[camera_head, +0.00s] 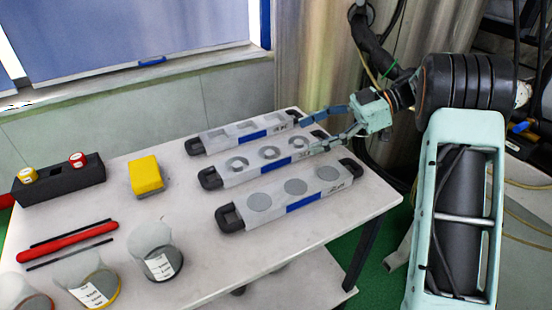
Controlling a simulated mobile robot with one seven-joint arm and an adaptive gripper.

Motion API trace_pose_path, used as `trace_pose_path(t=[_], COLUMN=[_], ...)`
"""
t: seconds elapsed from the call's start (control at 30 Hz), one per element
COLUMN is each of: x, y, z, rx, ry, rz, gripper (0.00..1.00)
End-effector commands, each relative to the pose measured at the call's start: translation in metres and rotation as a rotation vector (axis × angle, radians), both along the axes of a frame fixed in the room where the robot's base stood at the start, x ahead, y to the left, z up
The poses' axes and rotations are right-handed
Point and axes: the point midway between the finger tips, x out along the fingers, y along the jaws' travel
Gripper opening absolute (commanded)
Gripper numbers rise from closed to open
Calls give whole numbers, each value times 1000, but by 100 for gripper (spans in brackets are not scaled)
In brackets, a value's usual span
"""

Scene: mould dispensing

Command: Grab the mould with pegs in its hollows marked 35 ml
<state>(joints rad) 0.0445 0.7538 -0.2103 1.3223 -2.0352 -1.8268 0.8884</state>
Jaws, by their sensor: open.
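Three grey moulds with black end handles and blue front strips lie side by side on the table. The middle mould (254,166) has round hollows with a peg in the centre of each. The far mould (225,138) has square hollows. The near mould (267,205) has plain round hollows. Each has a dark marking near its right end, too small to read. My gripper (310,133) is open and empty, its fingers pointing left. One finger is by the far mould's right end, the other by the middle mould's right end, partly hiding it. Contact cannot be told.
The white table (190,243) also holds a yellow block (146,176), a black holder (60,184) with yellow and red-capped items, a red tool (68,241) and several labelled cups, including one with a dark base (158,252). A wall and window stand behind.

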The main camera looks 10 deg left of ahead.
Motion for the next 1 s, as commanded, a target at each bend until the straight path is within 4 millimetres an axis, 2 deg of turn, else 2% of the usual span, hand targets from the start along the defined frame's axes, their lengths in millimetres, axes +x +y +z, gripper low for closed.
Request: trace_pose_path(t=[0.1, 0.23, 0.47, 0.8, 1.0], x=[-6, -10, -13, -23, -24], y=[20, 35, 47, 84, 87], z=[-9, -16, -21, -42, -41], rx=[1, 2, 1, 1, 1], ry=[-1, -2, -3, -4, -4], rz=[4, 2, -1, 0, -2], gripper=[71, 71, 71, 71, 71])
